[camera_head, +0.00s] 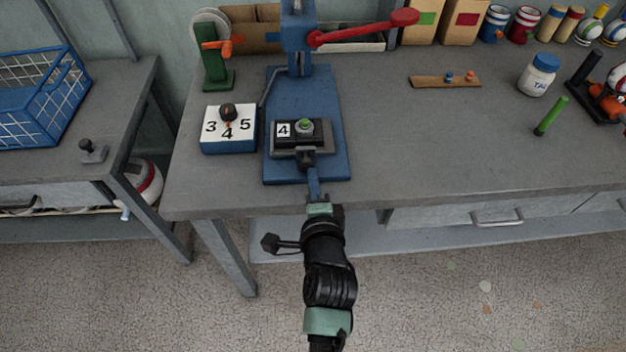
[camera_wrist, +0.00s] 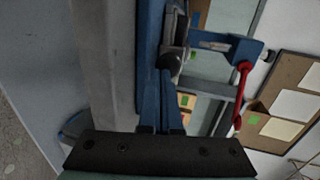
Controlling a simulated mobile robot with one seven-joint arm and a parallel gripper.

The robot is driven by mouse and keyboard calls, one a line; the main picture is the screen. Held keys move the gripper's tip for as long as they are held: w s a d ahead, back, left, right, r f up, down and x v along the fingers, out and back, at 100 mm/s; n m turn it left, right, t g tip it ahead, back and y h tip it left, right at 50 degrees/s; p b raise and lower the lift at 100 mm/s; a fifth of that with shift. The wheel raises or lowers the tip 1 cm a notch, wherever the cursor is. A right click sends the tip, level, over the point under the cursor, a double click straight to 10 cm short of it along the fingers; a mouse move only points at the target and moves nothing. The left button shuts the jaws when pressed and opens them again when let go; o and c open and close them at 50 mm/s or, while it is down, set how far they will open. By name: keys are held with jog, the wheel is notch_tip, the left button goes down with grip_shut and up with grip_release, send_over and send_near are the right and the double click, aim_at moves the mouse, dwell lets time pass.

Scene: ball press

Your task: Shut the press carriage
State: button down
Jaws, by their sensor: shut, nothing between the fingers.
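The blue press (camera_head: 299,35) stands at the back of its blue base plate (camera_head: 288,90). The black and grey press carriage (camera_head: 324,137) sits on the front part of the plate, apart from and in front of the press column. It carries a "4" label and a green ball (camera_head: 304,125). A dark knob (camera_head: 305,160) sticks out of its front; it also shows in the wrist view (camera_wrist: 169,63). My gripper (camera_head: 312,172) is shut and empty, its blue fingertips (camera_wrist: 166,75) right at the knob. I cannot tell whether they touch.
A red lever (camera_head: 365,33) reaches right from the press. A selector box (camera_head: 229,145) marked 3, 4, 5 stands left of the plate. A green post (camera_head: 215,65) stands behind it. The bench (camera_head: 400,140) is clear to the right, up to a green stick (camera_head: 551,116).

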aim_at(310, 129)
jog(key=w+b, duration=0.1)
jog(key=w, duration=1.2)
jog(key=shift+w+a+f, duration=0.1)
jog(key=shift+w, duration=0.25)
jog(key=shift+w+b, duration=0.45)
jog(key=shift+w, duration=0.15)
jog(key=shift+r, duration=0.35)
jog(key=shift+w+r, duration=0.1)
jog(key=shift+r, duration=0.05)
